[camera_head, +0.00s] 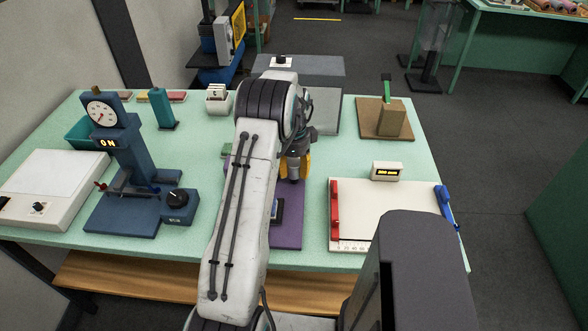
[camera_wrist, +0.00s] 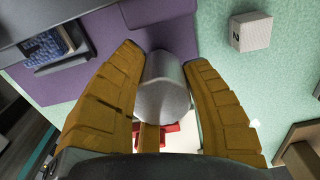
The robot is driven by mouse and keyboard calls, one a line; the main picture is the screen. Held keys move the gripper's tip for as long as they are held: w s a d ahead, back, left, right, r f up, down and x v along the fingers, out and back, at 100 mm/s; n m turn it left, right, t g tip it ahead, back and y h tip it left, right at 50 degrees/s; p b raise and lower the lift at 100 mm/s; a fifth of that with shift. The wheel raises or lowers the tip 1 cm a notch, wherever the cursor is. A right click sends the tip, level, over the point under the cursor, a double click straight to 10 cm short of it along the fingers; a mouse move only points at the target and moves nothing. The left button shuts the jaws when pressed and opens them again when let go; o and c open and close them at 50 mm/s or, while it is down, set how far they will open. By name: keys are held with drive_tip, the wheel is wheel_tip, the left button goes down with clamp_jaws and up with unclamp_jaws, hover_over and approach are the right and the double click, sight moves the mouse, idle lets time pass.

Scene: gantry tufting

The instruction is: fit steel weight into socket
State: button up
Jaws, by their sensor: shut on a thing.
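The steel weight (camera_wrist: 163,88) is a plain grey cylinder between the two ochre fingers of my gripper (camera_wrist: 165,65) in the wrist view. The fingers are shut on its sides. The purple mat also shows beyond the fingers in the wrist view (camera_wrist: 110,45). I cannot pick out the socket in either view.
A dark blue dial stand (camera_head: 123,213) is on the left. A white board (camera_head: 385,220) with red and blue end pieces is on the right. A wooden block stand (camera_head: 392,122) is farther back. A pale marked block (camera_wrist: 251,31) sits beside the mat in the wrist view.

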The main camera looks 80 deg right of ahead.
sight(291, 161)
drive_tip(key=shift+d+r, duration=0.1)
drive_tip(key=shift+r, duration=0.45)
drive_tip(key=shift+r+p, duration=0.75)
drive_tip(key=shift+r, duration=0.3)
drive_tip(key=shift+w+d, duration=0.1)
drive_tip(key=shift+w, duration=0.35)
drive_tip(key=w+r+n+b, duration=0.2)
drive_tip(key=w+r, duration=0.4)
drive_tip(key=r, duration=0.5)
drive_tip(key=a+m, duration=0.1)
drive_tip(key=a, duration=1.1)
drive_tip(key=shift+w+a+f+m, duration=0.35)
drive_tip(key=shift+w+a+m, duration=0.05)
